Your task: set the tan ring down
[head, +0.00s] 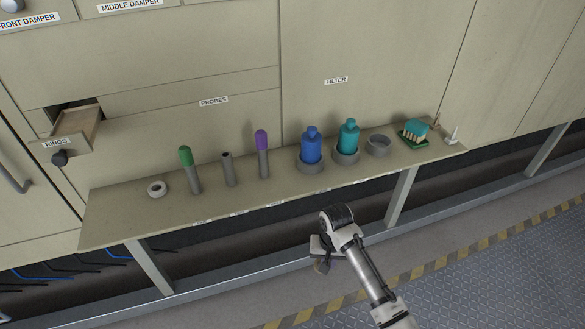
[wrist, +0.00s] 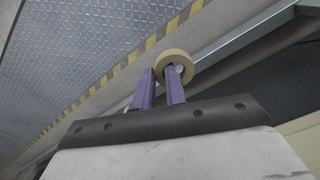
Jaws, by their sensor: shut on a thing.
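The tan ring (wrist: 172,54) is at the tips of the purple fingers of my gripper (wrist: 160,73) in the wrist view. My gripper is shut on it, and the ring overlaps the right finger's tip. The fingers hide part of its lower left side. In the head view my gripper (head: 322,264) hangs in front of the shelf, over the floor side and lower right of the middle. The ring cannot be made out there.
The RINGS drawer (head: 75,135) is open.

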